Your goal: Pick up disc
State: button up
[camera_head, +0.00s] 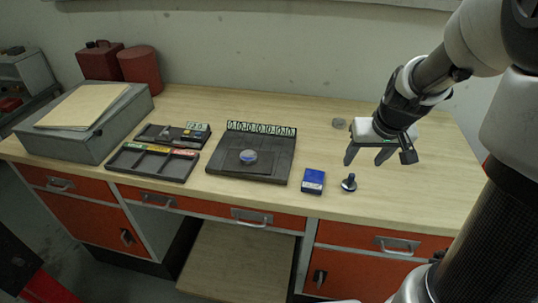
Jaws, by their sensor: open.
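Two round pieces could be the disc, and I cannot tell for sure which it is. One is a flat grey round piece (338,123) lying on the bench behind and left of my gripper. The other is a grey, blue-marked round piece (248,156) resting on the dark scale-like stand (222,165). My gripper (366,161) is open and empty, pointing down above the right part of the bench. A small dark piece with an upright stem and a blue-tinted round base (349,183) stands on the bench just in front of and below the fingers.
A blue box (313,181) stands left of the stemmed piece. Dark compartment trays (149,172), a grey case (85,121) and red containers (140,65) fill the left side. The wooden bench (420,195) is clear at the right, with its front edge close.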

aim_at(248, 157)
jog(key=i+j+z, duration=0.1)
jog(key=j+z, duration=0.15)
jog(key=j, duration=0.5)
jog(key=j+z, duration=0.3)
jog(key=j, duration=0.45)
jog(key=i+j, duration=0.05)
